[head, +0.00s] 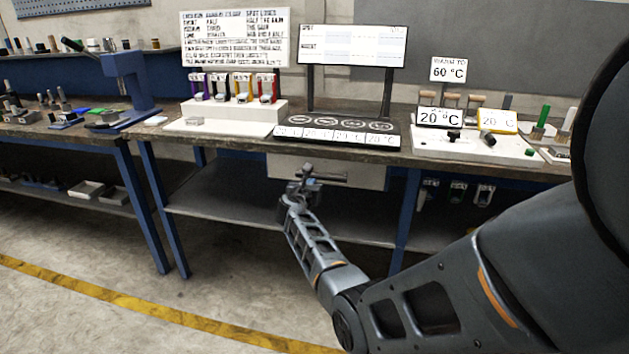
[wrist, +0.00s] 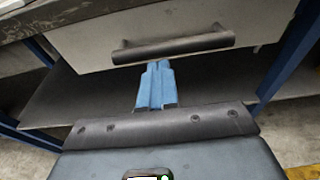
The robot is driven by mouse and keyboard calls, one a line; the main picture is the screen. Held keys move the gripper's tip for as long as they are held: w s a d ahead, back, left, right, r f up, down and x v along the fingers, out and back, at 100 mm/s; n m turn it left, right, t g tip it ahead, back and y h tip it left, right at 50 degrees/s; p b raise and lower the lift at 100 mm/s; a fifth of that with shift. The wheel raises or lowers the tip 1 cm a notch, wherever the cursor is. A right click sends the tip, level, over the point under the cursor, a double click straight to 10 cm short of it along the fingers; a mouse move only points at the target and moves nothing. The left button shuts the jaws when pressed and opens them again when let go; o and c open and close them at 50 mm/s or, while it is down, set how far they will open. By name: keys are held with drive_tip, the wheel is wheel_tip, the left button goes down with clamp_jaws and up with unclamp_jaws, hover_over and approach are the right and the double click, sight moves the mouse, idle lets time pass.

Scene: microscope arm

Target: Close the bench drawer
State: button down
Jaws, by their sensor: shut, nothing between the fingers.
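The bench drawer (head: 355,172) has a pale grey front under the bench top, near the middle of the head view. Its front also fills the upper part of the wrist view (wrist: 200,22). A dark bar handle (wrist: 172,46) runs across the front. My gripper (head: 306,170) is at the drawer front, partly covering its left part in the head view. In the wrist view the blue fingers (wrist: 157,66) are together and empty, with tips just below the middle of the handle. I cannot tell whether they touch it, or how far out the drawer stands.
The bench top (head: 170,133) above carries a dark labelled tray (head: 335,132), a white rack block (head: 230,110) and temperature signs (head: 440,117). A lower shelf (head: 225,200) and blue legs (head: 405,220) lie below. The floor in front is clear, with a yellow line (head: 130,308).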

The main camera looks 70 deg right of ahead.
drive_tip(key=w+v, duration=0.1)
drive_tip(key=v, duration=0.9)
drive_tip(key=shift+s+p, duration=0.35)
drive_tip(key=shift+p, duration=0.1)
